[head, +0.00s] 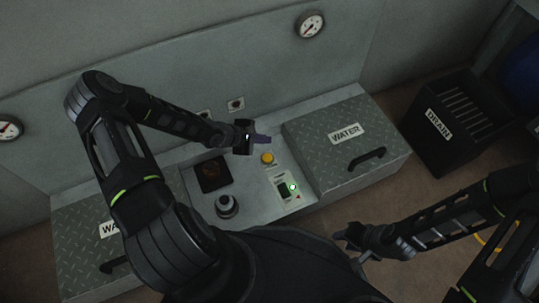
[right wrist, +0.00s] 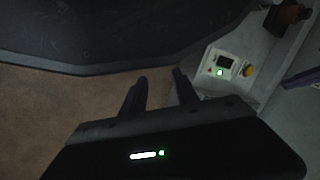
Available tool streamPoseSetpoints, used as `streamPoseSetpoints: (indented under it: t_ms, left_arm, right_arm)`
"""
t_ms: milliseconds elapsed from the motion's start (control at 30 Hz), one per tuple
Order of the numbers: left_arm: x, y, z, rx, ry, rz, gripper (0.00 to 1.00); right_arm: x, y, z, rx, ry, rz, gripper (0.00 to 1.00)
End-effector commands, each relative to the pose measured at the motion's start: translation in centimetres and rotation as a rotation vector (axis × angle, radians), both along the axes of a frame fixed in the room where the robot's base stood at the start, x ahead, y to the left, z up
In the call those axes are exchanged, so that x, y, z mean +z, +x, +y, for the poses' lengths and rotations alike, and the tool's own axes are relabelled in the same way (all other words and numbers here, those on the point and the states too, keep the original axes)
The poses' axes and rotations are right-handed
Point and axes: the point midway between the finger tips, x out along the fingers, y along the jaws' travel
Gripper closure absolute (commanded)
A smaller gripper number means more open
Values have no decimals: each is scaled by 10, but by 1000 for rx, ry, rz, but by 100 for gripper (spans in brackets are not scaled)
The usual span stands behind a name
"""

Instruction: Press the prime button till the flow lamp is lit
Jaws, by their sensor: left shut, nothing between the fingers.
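A round yellow button (head: 267,158) sits on the grey console top between two tread-plate lids; it also shows in the right wrist view (right wrist: 248,70). Below it is a small pale panel (head: 278,176) with a dark display, a green lamp (head: 293,187) that glows and a small red mark. The lamp also glows in the right wrist view (right wrist: 220,72). My left gripper (head: 264,139) is shut and empty, just behind the yellow button and apart from it in the picture; its height above the console is unclear. My right gripper (head: 347,240) is open and empty, away from the console.
A WATER lid (head: 325,152) with a black handle lies right of the panel; another lid (head: 75,235) is at left. A dark square opening (head: 213,174) and a round knob (head: 227,205) are left of the button. A black DRAIN bin (head: 452,125) stands at right.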

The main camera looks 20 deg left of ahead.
Motion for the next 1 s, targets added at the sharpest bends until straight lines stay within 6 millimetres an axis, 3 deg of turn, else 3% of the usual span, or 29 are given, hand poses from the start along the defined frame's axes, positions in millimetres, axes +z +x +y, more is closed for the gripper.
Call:
streamPoseSetpoints:
  t_ms: [367, 833, 1000]
  left_arm:
    - [-11, 0, -1, -2, 0, 0, 100]
    - [-66, 0, -1, -2, 0, 0, 100]
    - [-79, 0, -1, -1, 0, 1, 100]
  right_arm:
    - [-12, 1, 0, -1, -1, -4, 64]
    - [-75, 11, 0, -14, -2, -26, 64]
    - [-80, 14, 0, -15, 0, -28, 64]
